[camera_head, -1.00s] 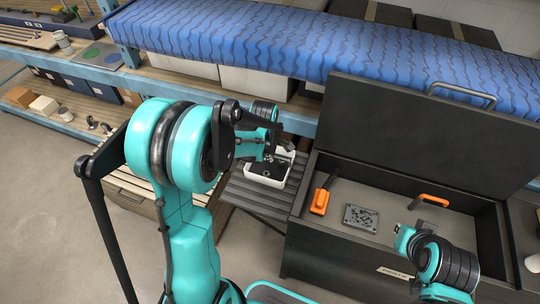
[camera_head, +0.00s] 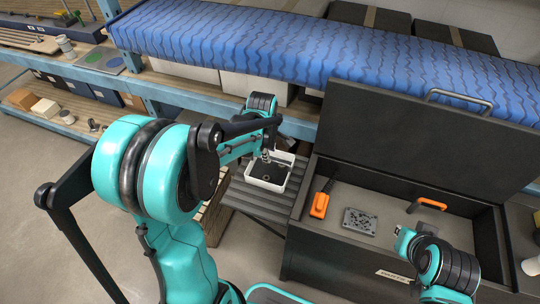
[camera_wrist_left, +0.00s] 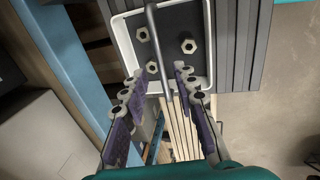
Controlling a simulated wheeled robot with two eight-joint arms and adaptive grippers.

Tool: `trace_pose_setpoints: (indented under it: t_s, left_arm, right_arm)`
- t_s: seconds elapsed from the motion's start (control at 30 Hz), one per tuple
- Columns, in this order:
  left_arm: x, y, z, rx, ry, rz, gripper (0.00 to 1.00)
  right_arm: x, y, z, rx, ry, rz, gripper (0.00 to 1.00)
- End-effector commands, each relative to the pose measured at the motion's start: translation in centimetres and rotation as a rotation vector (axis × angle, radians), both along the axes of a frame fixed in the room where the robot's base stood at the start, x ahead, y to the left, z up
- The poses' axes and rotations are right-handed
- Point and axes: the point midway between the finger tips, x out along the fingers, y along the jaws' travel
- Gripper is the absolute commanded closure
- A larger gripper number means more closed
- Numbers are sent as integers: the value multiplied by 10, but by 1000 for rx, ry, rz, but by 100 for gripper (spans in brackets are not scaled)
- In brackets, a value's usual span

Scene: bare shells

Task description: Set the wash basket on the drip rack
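The wash basket (camera_head: 286,181) is a white-rimmed, dark-bottomed tray with a thin bar handle (camera_wrist_left: 153,35) across it. Several hex nuts (camera_wrist_left: 189,46) lie inside. It sits on the dark slatted drip rack (camera_head: 262,207), whose slats also show in the left wrist view (camera_wrist_left: 238,45). My left gripper (camera_head: 264,157) is at the basket. In the left wrist view the two fingers (camera_wrist_left: 160,76) stand apart, one on each side of the handle, with gaps visible.
A black chest (camera_head: 300,262) with its lid raised stands right of the rack. It holds an orange-handled tool (camera_head: 320,203), a grey plate (camera_head: 360,221) and an orange handle (camera_head: 431,203). A blue-covered bench (camera_head: 250,45) runs behind. Shelves stand at left; floor is open at lower left.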

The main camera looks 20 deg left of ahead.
Motion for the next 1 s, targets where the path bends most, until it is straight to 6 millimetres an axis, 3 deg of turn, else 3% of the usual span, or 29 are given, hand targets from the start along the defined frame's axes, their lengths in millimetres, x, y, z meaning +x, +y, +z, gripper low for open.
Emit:
trace_pose_setpoints:
  t_s: [0.03,0.2,0.47,0.57,0.73,1.0]
  left_arm:
    - [-3,0,14,0,0,0,71]
    - [-9,0,44,0,0,0,71]
    - [-20,-5,67,16,-18,-70,71]
    - [-38,-14,81,60,-60,-235,71]
    - [-85,-35,106,212,-165,-677,71]
    - [-147,-57,111,513,-288,-1293,71]
  right_arm:
    - [0,0,5,0,0,0,100]
    - [0,0,12,0,0,0,100]
    - [0,0,14,0,0,0,100]
    - [0,0,14,0,0,0,100]
    - [0,0,14,0,0,0,100]
    - [0,0,14,0,0,0,100]
